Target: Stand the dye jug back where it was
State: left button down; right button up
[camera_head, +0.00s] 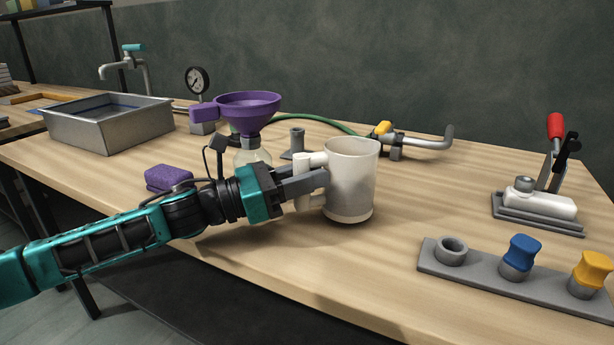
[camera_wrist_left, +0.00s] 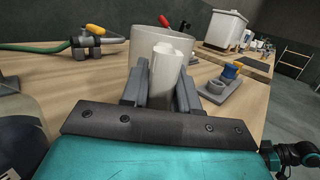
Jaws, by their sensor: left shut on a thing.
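The dye jug (camera_head: 352,180) is a white, upright mug-like jug with its handle on the left, near the middle of the bench in the head view. It also shows in the left wrist view (camera_wrist_left: 150,78), straight ahead of the fingers. My left gripper (camera_head: 312,180) comes from the left and is shut on the jug's handle. The jug's base is at or very near the bench top; I cannot tell if it touches. The jug's inside is mostly hidden.
A purple funnel (camera_head: 250,106) on a clear bottle and a purple sponge (camera_head: 168,178) are left of the jug. A pipe with a yellow valve (camera_head: 412,140) is behind. A grey rack (camera_head: 480,279) with blue and yellow knobs is at the front right. Bench between jug and rack is clear.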

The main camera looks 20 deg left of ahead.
pick_arm(q)
jog(key=shift+f, duration=0.2)
dwell(0.7)
jog(key=shift+f, duration=0.25)
jog(key=shift+f, duration=0.15)
dwell(0.5)
jog(key=c, duration=0.8)
grip_release()
